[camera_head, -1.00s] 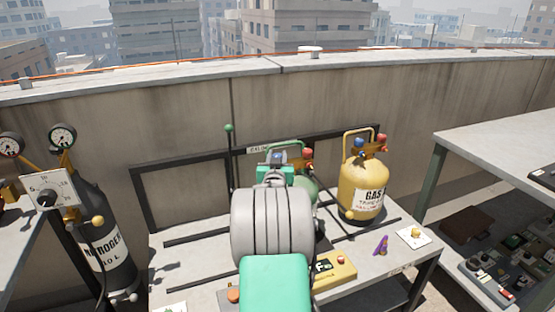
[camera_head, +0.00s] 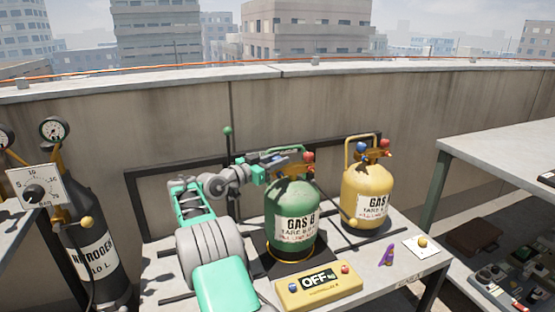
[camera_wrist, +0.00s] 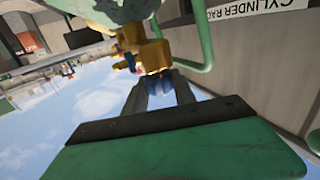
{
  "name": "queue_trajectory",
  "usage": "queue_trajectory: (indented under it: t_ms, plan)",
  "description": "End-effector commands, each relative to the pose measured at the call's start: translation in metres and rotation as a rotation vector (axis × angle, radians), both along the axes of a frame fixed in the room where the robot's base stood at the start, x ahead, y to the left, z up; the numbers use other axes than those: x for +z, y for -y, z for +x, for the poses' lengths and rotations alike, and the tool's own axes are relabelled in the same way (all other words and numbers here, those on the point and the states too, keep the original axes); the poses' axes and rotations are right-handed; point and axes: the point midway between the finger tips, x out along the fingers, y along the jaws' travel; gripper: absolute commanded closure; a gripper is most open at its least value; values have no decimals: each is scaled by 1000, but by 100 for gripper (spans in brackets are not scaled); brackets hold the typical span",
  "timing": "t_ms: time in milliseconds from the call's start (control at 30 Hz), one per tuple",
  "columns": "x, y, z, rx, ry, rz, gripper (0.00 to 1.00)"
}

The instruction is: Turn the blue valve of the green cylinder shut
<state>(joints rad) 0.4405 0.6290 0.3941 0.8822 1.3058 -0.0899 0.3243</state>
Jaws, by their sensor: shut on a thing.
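The green cylinder (camera_head: 291,205), labelled GAS B, stands upright on the bench beside the yellow cylinder. Its brass valve block sits on top, with a red knob (camera_head: 308,156) on the right side. My gripper (camera_head: 276,162) reaches in from the left at the height of the green cylinder's top. In the wrist view my gripper (camera_wrist: 163,88) has its two fingers on either side of the blue valve (camera_wrist: 159,82), shut on it. The blue valve is mostly hidden between the fingers, and in the head view the gripper covers it.
The yellow cylinder (camera_head: 367,197) stands close on the right, with its own blue and red knobs. A yellow box reading OFF (camera_head: 318,287) lies in front. A black rack frame (camera_head: 150,205) and a wall are behind. A nitrogen cylinder (camera_head: 90,250) stands at left.

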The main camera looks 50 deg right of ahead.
Motion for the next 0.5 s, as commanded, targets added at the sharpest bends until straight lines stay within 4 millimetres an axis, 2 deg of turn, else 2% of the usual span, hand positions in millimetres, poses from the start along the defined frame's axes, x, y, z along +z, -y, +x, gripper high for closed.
queue_trajectory:
  t_ms: [500]
  plan:
    - [0,2,-3,-113,-3,1,100]
